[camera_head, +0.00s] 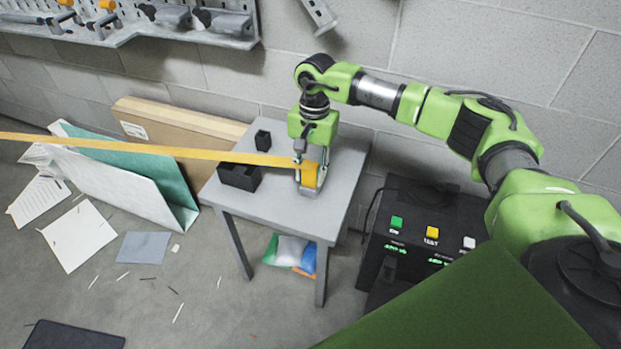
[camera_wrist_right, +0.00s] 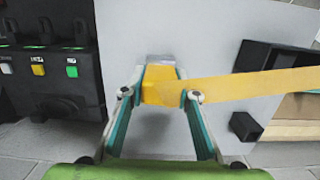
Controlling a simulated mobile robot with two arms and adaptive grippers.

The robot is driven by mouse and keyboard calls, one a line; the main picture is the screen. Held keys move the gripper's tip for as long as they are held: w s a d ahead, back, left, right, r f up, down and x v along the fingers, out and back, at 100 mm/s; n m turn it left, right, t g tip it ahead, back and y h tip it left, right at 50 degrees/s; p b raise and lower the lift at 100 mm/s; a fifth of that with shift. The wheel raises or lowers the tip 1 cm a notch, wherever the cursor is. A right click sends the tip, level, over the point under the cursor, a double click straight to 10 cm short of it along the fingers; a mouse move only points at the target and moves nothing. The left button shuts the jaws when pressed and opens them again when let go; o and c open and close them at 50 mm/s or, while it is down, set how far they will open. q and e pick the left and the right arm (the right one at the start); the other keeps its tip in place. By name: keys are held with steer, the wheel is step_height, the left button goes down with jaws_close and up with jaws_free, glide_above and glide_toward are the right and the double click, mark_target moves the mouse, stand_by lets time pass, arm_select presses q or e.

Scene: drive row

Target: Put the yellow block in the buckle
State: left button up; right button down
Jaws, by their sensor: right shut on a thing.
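The yellow block (camera_head: 309,176) is at the right side of the small grey table, between the fingers of my right gripper (camera_head: 311,163), which points down and is shut on it. In the right wrist view the yellow block (camera_wrist_right: 160,84) also sits between both fingertips. A long yellow strap (camera_head: 150,148) runs from it to the left edge of the head view. A light grey piece, which looks like the buckle (camera_head: 309,191), is on the table right by the block. The fingers partly hide where they meet, so I cannot tell how deep the block sits. My left gripper is out of view.
A black open box (camera_head: 240,177) and a small black block (camera_head: 262,140) stand on the grey table (camera_head: 290,215), left of my gripper. A black console with buttons (camera_head: 430,235) is to the right. Folders and papers lie on the floor at left.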

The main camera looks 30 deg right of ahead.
mark_target(309, 166)
steer(key=shift+r, duration=0.55)
step_height(309, 166, up, 2)
steer(key=shift+a+r, duration=0.15)
steer(key=shift+r, duration=0.1)
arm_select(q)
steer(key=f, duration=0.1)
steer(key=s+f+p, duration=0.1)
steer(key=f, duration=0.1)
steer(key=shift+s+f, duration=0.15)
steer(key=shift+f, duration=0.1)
arm_select(e)
steer(key=s+a+r, duration=0.2)
steer(key=a+r, duration=0.2)
steer(key=a, duration=0.2)
steer(key=s+a+r, duration=0.3)
steer(key=a+r, duration=0.2)
steer(key=a, duration=0.1)
steer(key=shift+s+a+r, duration=0.2)
steer(key=shift+s+a, duration=0.05)
steer(key=shift+s, duration=0.1)
